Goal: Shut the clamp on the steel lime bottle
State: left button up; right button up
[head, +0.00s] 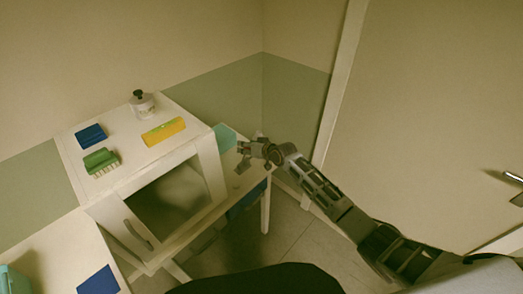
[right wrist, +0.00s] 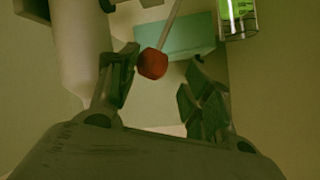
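In the right wrist view a clear bottle with lime-green contents (right wrist: 238,16) is cut off by the top right edge; I cannot make out a clamp on it. My right gripper (right wrist: 158,88) is open, with its fingers apart and nothing held. A red knob (right wrist: 152,63) on a thin pale rod shows between the fingertips; I cannot tell whether it touches them or what it belongs to. In the head view my right gripper (head: 247,157) is above the low table, right of the white cabinet. The bottle is not distinguishable there. My left gripper is not in view.
A teal box (right wrist: 176,40) lies beyond the fingers. The white cabinet (head: 120,185) carries a pale black-topped bottle (head: 143,106), a blue block (head: 90,135), a green brush (head: 101,161) and a yellow block (head: 163,131). A door (head: 430,110) stands at right; floor between is clear.

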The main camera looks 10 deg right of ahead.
jog(key=v, duration=1)
jog(key=shift+s+d, duration=0.15)
jog(key=shift+s, duration=0.1)
jog(key=shift+r, duration=0.1)
dwell(0.6)
